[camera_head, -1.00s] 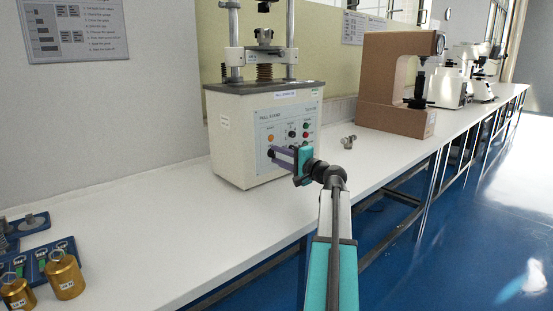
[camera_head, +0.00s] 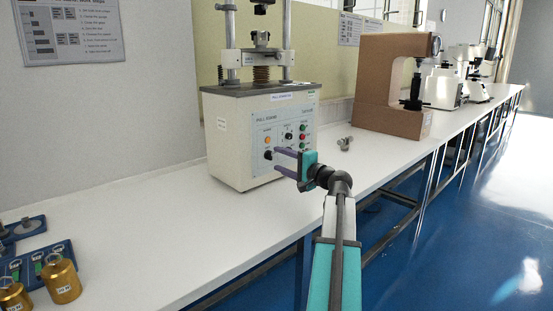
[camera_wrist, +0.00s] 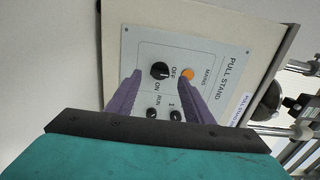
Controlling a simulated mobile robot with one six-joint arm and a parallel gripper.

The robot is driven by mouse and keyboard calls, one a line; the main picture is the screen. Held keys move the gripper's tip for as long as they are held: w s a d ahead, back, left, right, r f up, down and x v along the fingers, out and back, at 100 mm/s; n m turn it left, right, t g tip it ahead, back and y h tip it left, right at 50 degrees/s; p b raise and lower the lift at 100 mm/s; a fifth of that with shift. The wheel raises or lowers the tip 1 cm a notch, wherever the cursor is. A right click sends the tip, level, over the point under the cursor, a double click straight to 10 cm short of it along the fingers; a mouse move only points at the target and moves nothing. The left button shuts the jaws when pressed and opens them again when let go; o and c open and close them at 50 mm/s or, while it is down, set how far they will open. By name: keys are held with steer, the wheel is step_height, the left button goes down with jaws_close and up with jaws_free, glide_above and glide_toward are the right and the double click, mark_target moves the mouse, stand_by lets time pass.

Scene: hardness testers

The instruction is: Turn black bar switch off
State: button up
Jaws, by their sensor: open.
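The black bar switch (camera_wrist: 159,70) is a round dark knob on the pull stand's front panel (camera_wrist: 140,50), with OFF and ON lettering beside it in the wrist view. Which label its bar points to is too small to tell. In the head view the switch (camera_head: 267,155) sits below the orange lamp (camera_head: 267,141). My gripper (camera_head: 274,160) is open and empty in front of the panel, its purple fingers pointing at it. In the wrist view my gripper (camera_wrist: 160,78) has its fingertips on either side of the switch; contact cannot be told.
A small metal part (camera_head: 345,143) and a brown tester (camera_head: 385,90) are to the right. Brass weights (camera_head: 61,279) stand at the left; the white bench (camera_head: 130,225) between is clear.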

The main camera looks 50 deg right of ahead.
steer(key=s+p, duration=0.1)
steer(key=s, duration=0.9)
steer(key=shift+s+a, duration=0.25)
steer(key=shift+a, duration=0.1)
